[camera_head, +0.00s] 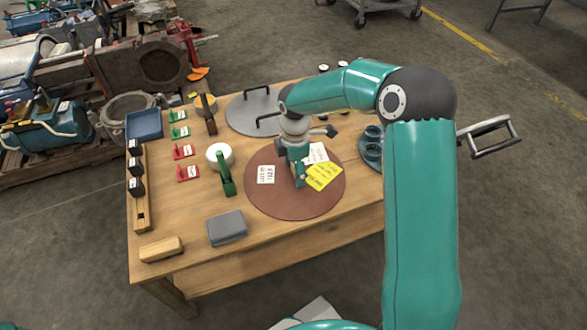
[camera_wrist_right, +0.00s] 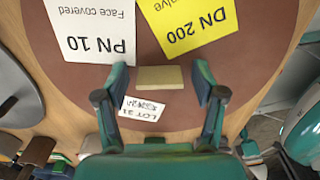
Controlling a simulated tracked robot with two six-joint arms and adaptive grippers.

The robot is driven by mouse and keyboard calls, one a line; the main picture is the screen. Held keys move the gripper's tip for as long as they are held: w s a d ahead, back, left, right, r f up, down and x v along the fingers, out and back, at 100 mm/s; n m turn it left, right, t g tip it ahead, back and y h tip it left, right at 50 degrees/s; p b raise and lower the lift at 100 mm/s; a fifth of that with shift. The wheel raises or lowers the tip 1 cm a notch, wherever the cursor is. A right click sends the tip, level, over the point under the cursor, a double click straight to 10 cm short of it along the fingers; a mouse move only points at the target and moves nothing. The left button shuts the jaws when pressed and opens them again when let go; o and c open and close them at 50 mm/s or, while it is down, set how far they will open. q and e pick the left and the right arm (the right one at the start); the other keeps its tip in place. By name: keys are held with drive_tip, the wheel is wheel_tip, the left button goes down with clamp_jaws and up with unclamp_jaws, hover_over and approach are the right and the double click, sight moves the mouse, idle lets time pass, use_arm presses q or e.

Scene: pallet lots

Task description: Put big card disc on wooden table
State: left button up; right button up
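The big card disc (camera_head: 275,204) is a flat reddish-brown round on the wooden table (camera_head: 182,216). It bears white labels and a yellow label; the wrist view shows the disc (camera_wrist_right: 62,82) with a small beige block (camera_wrist_right: 160,78) on it. My right gripper (camera_head: 297,180) points down over the disc in the head view. In the wrist view my right gripper (camera_wrist_right: 158,92) is open, its fingers apart on either side of the beige block. I cannot tell whether they touch the disc. My left gripper is out of view.
A grey disc with handles (camera_head: 245,118) lies behind, and a blue-grey round item (camera_head: 371,158) is at the right. A white roll (camera_head: 220,157), green clamp (camera_head: 226,180), grey box (camera_head: 227,228) and wooden block (camera_head: 161,249) stand left. The table's front middle is clear.

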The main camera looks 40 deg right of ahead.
wheel_tip(320, 180, up, 12)
drive_tip(key=p, duration=0.5)
drive_tip(key=shift+r, duration=0.15)
idle(0.6)
